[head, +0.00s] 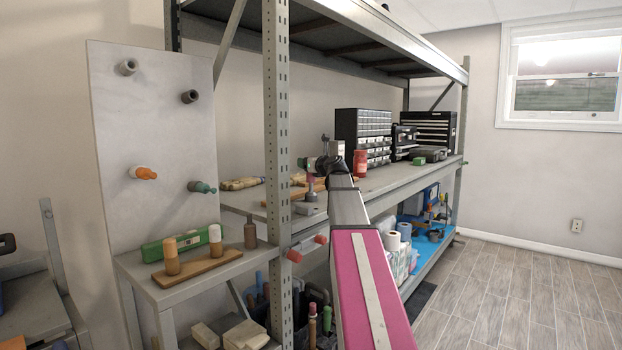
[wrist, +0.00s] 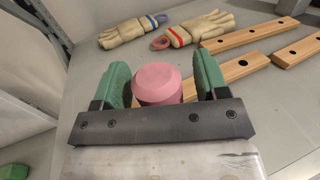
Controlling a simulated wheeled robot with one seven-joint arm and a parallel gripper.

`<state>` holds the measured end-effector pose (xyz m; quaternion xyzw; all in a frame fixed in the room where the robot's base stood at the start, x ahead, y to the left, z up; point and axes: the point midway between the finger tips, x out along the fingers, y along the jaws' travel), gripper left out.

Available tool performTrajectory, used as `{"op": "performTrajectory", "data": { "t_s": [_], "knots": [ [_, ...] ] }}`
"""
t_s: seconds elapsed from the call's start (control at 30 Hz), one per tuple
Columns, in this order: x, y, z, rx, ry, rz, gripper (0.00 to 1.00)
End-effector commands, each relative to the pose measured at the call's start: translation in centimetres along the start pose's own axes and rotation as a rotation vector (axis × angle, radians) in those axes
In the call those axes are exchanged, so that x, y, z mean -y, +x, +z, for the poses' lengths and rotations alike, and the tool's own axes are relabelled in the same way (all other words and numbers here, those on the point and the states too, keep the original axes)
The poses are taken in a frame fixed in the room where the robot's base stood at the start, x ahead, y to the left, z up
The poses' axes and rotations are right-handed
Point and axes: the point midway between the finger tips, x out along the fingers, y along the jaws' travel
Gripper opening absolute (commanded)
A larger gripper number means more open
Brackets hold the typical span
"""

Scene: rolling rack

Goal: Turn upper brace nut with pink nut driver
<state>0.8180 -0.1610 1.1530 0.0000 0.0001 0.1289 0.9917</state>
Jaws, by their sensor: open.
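The pink nut driver shows as a round pink handle end (wrist: 158,82) between the green fingers of my gripper (wrist: 160,85) in the wrist view. My gripper is open around it; a gap shows on the left, while contact on the right is hard to judge. The driver's shaft is hidden. In the head view, my gripper (head: 318,165) is over the rack's shelf, with a small pink part (head: 311,180) just below it. I cannot clearly make out the upper brace nut; two red cylindrical ends (head: 293,255) (head: 321,239) stick out near the rack's upright.
The perforated rack upright (head: 276,130) stands left of my arm. Work gloves (wrist: 197,28) and drilled wooden bars (wrist: 248,36) lie on the shelf. A red bottle (head: 360,165) and drawer cabinet (head: 364,130) stand farther back. A pegged panel (head: 155,130) is at left. Floor is free at right.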

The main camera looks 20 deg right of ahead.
Motion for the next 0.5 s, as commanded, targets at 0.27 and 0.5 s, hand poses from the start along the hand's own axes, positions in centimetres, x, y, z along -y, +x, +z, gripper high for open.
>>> {"op": "performTrajectory", "data": {
  "t_s": [0.27,0.5],
  "knots": [
    [-0.05,0.55,-0.02,0.000,0.000,0.000,0.67],
    [-0.05,0.53,-0.01,0.000,0.000,0.000,0.00]
  ]
}}
